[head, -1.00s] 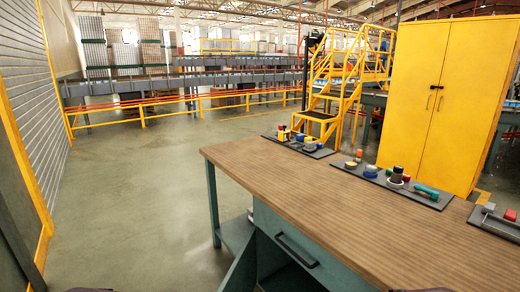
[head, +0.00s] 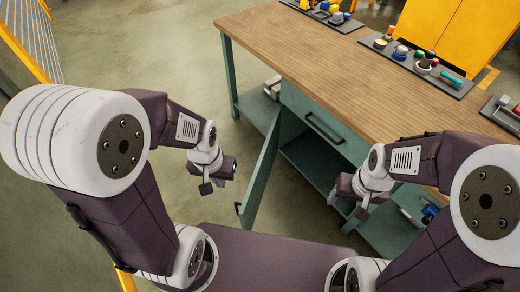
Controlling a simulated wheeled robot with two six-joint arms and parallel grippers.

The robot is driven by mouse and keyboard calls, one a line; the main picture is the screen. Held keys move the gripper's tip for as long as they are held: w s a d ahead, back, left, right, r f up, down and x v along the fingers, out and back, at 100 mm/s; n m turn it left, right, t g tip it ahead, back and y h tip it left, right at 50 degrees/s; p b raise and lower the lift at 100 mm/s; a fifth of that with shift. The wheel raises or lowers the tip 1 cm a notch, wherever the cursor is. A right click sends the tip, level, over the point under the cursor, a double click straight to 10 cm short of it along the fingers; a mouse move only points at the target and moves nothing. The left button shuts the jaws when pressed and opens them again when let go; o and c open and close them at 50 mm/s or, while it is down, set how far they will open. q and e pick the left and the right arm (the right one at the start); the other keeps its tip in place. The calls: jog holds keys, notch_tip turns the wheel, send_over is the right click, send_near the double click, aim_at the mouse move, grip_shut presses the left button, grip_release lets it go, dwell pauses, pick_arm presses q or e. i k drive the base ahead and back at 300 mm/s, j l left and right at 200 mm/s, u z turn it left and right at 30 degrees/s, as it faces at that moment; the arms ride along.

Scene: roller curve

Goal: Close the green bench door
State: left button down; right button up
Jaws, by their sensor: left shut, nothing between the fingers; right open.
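The green bench door (head: 262,170) hangs open under the bench and swings out toward me, with a dark handle (head: 238,208) at its near edge. The bench (head: 300,45) has a wooden top and a green frame, and its cupboard (head: 312,160) shows open and dark behind the door. My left gripper (head: 207,188) is shut and empty, in the air to the left of the door and apart from it. My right gripper (head: 360,212) is to the right of the door, in front of the cupboard opening; its fingers are small in view, and it is open and empty.
A closed drawer (head: 325,125) with a dark handle sits above the cupboard. Trays with several coloured parts (head: 425,65) stand along the bench's far edge. A lower shelf (head: 258,105) is left of the door. A yellow cabinet (head: 460,30) stands behind. The floor at left is clear.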

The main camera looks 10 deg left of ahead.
aim_at(247, 213)
jog(key=j+z, duration=0.25)
jog(key=j, duration=0.25)
jog(key=j+z, duration=0.2)
jog(key=j, duration=0.3)
jog(key=k+j+z, duration=0.1)
jog(key=j+z, duration=0.15)
jog(key=j, duration=0.25)
jog(key=k+j+z, duration=0.2)
jog(key=j, duration=0.3)
jog(key=i+j, duration=0.15)
